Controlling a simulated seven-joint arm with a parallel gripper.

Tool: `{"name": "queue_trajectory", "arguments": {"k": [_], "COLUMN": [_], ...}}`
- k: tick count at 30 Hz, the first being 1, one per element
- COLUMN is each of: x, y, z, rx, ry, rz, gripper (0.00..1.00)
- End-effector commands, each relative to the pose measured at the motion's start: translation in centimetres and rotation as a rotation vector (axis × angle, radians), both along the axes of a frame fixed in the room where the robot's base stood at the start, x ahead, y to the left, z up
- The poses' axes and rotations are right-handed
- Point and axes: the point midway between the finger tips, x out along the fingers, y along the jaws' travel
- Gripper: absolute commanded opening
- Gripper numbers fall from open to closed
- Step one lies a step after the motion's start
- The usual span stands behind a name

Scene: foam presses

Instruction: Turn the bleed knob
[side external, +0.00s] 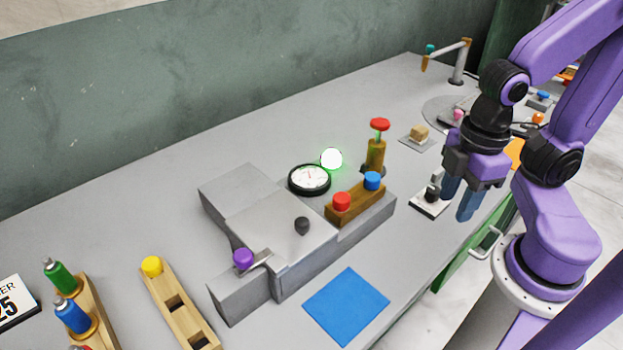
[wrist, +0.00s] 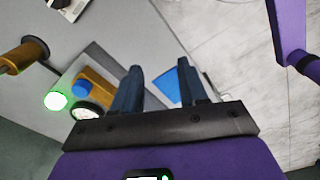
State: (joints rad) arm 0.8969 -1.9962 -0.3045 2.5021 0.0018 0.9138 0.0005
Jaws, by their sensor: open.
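The grey press (side external: 235,220) stands on the bench and carries several knobs; no label shows which one is the bleed knob. A brass post (side external: 375,155) with a red top (side external: 380,125) rises behind the press; the post also shows at left in the wrist view (wrist: 22,57). A black knob (side external: 302,225) sits on the lid, and a purple knob (side external: 243,258) on the front-left lever. My gripper (side external: 456,207) is open and empty, to the right of the press and apart from it. Its two fingers (wrist: 160,68) point down over the bench side.
A blue mat (side external: 346,306) lies in front. A wooden rack (side external: 180,305) stands left. A small black-and-white device (side external: 432,200) is near my gripper.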

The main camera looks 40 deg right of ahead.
Motion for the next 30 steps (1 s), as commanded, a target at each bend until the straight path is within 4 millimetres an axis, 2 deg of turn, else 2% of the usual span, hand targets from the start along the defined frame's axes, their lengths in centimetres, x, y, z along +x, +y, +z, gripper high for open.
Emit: {"name": "queue_trajectory", "arguments": {"k": [14, 15, 17, 25, 30], "x": [0.0, 0.0, 0.0, 0.5, 2.5], "y": [0.0, 0.0, 0.0, -0.2, -1.4], "z": [0.0, 0.0, 0.0, -0.1, -0.7], "rx": [0.0, 0.0, 0.0, -0.012, -0.053], "ry": [0.0, 0.0, 0.0, 0.011, 0.061], "rz": [0.0, 0.0, 0.0, -0.038, -0.209], "gripper": [0.43, 0.46, 0.63, 0.63, 0.63]}}
